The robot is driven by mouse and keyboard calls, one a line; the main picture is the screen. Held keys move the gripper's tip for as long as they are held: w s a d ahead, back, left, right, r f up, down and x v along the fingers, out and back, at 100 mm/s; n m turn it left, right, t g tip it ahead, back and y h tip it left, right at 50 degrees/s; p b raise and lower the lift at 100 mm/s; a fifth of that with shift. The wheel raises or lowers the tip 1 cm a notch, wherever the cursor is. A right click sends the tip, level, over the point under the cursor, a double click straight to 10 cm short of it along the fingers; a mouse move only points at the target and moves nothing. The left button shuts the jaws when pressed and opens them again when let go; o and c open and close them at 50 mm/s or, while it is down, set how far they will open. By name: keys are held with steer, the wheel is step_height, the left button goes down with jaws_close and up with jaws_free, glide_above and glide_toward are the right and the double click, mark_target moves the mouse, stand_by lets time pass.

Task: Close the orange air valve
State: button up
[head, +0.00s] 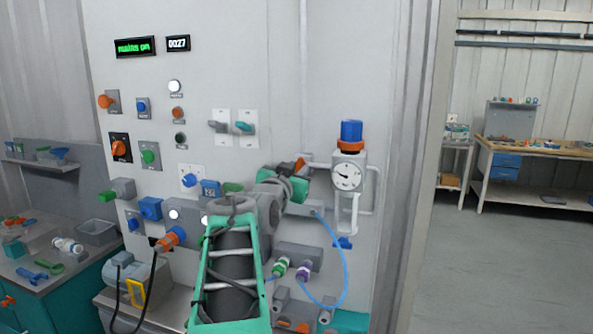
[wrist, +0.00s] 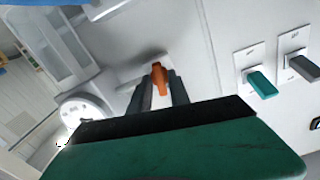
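The orange air valve handle (wrist: 159,80) shows in the wrist view, between the two fingers of my gripper (wrist: 160,88). It fills the narrow gap near the fingertips, and the fingers look shut on its sides. In the head view a small piece of the orange handle (head: 300,163) shows beside my gripper (head: 296,172), at the pipe left of the round pressure gauge (head: 346,177). My wrist and fingers hide most of the handle and the valve body there.
A blue-topped regulator (head: 351,132) stands above the gauge. Grey and teal levers (head: 243,127) are on white plates to the upper left. A blue hose (head: 341,280) hangs below the gauge. The floor (head: 490,265) at right is open.

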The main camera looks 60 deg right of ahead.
jaws_close()
steer(key=shift+f+b, duration=0.1)
steer(key=shift+b, duration=0.45)
steer(key=m+b, duration=0.5)
steer(key=b, duration=0.3)
steer(key=m+b, duration=0.5)
steer(key=b, duration=0.2)
steer(key=shift+f+m+b, duration=0.2)
steer(key=shift+m+b, duration=0.15)
steer(key=shift+m, duration=0.05)
steer(key=m+b, duration=0.2)
steer(key=m, duration=0.1)
steer(key=m+b, duration=0.1)
steer(key=m, duration=0.1)
steer(key=shift+r+b, duration=0.25)
steer(key=shift+b, duration=0.1)
